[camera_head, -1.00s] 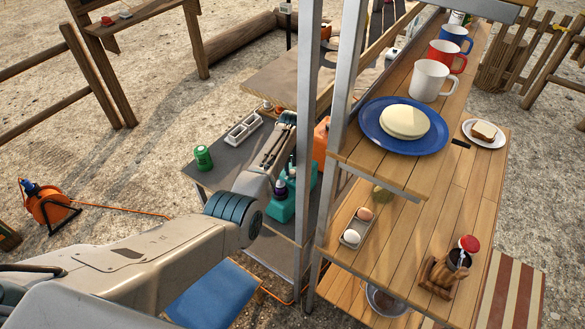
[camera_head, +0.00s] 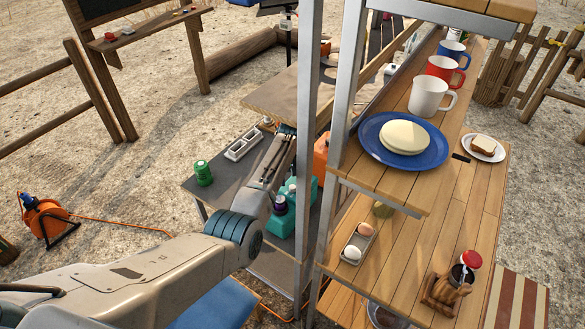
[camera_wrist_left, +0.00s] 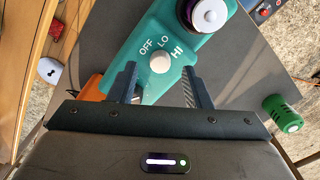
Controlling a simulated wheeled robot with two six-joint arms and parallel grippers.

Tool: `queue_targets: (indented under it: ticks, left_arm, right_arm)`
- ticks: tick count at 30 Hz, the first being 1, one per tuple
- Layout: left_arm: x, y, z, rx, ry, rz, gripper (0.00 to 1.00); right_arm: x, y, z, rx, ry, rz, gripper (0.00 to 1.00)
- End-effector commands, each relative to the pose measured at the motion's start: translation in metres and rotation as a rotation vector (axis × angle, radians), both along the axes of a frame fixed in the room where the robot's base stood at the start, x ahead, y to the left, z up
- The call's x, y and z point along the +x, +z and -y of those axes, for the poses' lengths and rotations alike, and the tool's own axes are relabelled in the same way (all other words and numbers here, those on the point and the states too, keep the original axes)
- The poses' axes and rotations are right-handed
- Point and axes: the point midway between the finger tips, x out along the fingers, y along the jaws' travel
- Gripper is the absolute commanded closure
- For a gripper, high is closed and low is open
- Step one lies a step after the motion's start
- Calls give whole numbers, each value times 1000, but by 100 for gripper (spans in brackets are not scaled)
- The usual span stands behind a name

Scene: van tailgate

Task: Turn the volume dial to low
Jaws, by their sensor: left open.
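A teal device (camera_wrist_left: 150,70) with a white dial (camera_wrist_left: 159,62) shows in the left wrist view. The letters OFF, LO and HI are printed around the dial. I cannot make out where the dial's pointer stands. My left gripper (camera_wrist_left: 160,76) is open, one finger on each side of the dial's end of the device. I cannot tell whether a finger touches it. A round white and purple part (camera_wrist_left: 206,16) sits at the device's far end. In the head view, teal shapes (camera_head: 280,222) show partly behind my left arm and the shelf post. My right gripper is not in view.
A green can (camera_head: 203,173) stands on the grey table (camera_head: 222,180), left of my arm. A metal post (camera_head: 306,150) of the wooden shelf (camera_head: 465,200) rises close to the right of my arm. The shelf holds a blue plate (camera_head: 440,155), mugs and eggs.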

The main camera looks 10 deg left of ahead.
Motion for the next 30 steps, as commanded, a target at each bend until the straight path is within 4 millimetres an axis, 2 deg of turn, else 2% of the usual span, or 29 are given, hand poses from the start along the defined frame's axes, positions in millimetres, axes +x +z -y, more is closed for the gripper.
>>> queue_targets:
  ticks: [9, 13, 18, 30]
  left_arm:
    - [0, 59, 0, 0, 0, 2, 56]
    - [0, 75, 0, 0, 0, 1, 56]
    - [0, 83, 0, 1, -1, -1, 56]
    - [-1, 84, 0, 0, -1, -2, 56]
  right_arm:
    - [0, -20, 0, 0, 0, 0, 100]
    - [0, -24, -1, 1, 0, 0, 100]
    - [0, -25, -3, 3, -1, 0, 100]
    - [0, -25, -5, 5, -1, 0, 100]
